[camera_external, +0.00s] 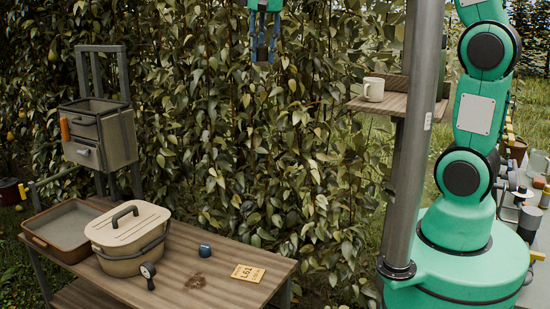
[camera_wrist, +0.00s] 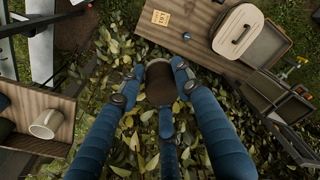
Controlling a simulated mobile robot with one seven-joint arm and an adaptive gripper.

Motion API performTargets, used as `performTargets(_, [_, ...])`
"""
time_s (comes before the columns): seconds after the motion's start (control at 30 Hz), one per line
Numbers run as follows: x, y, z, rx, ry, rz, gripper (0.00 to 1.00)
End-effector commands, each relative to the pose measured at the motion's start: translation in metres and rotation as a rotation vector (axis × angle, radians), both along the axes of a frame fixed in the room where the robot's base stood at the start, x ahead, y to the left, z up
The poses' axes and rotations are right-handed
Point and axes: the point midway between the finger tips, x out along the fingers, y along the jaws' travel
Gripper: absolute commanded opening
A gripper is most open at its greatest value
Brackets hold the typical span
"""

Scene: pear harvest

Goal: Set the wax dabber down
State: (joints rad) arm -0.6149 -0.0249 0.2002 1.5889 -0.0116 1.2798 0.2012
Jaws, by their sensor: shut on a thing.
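My gripper (camera_external: 262,55) hangs high at the top of the outside view, in front of the leafy hedge and above the table's level. In the wrist view its blue fingers (camera_wrist: 158,98) are closed around a dark brown, blunt-ended thing (camera_wrist: 160,82), which appears to be the wax dabber.
A mug (camera_external: 374,89) stands on a shelf (camera_external: 400,106) at right. Bare wood shows around the card.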

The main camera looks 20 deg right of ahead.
Motion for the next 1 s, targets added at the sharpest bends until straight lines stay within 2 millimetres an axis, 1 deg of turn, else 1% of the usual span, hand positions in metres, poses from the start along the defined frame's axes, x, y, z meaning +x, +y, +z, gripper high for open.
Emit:
performTargets(0.03, [-0.009,0.016,-0.001,0.0,0.0,0.027,0.08])
performTargets(0.3, [-0.055,0.083,-0.002,-0.001,0.004,0.15,0.08])
performTargets(0.5, [-0.085,0.119,-0.001,-0.001,0.004,0.217,0.08])
performTargets(0.7, [-0.11,0.145,-0.002,-0.002,0.006,0.269,0.08])
performTargets(0.73, [-0.111,0.146,-0.006,-0.003,0.008,0.272,0.08])
performTargets(0.87, [-0.11,0.143,-0.041,-0.005,0.009,0.267,0.08])
performTargets(0.97, [-0.11,0.143,-0.067,-0.004,0.01,0.267,0.08])
performTargets(1.0, [-0.11,0.143,-0.08,-0.005,0.009,0.267,0.08])
